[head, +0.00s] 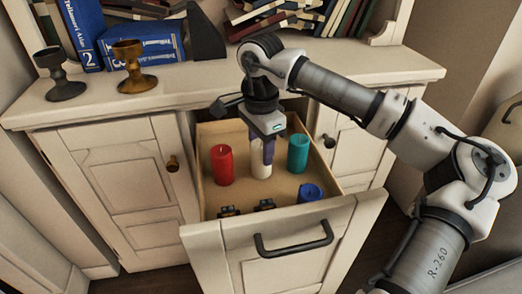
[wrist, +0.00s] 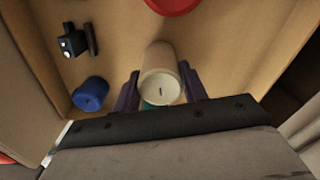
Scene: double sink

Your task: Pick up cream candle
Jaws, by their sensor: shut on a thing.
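The cream candle (head: 260,160) stands upright in the open drawer, between the red candle and the teal candle in the head view. It also shows in the wrist view (wrist: 160,82), with its wick end toward the camera. My gripper (head: 267,158) reaches down into the drawer from above. In the wrist view its purple fingers (wrist: 161,88) lie on both sides of the cream candle and are shut on it. Part of the candle is hidden behind a finger in the head view. I cannot tell whether its base touches the drawer floor.
The drawer (head: 205,190) also holds a red candle (head: 222,165), a teal candle (head: 298,153), a blue candle (head: 310,192) and small dark objects (head: 264,205) near the front. Goblets (head: 134,68) and blue books (head: 143,46) stand on the cabinet top (head: 200,92) above it.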

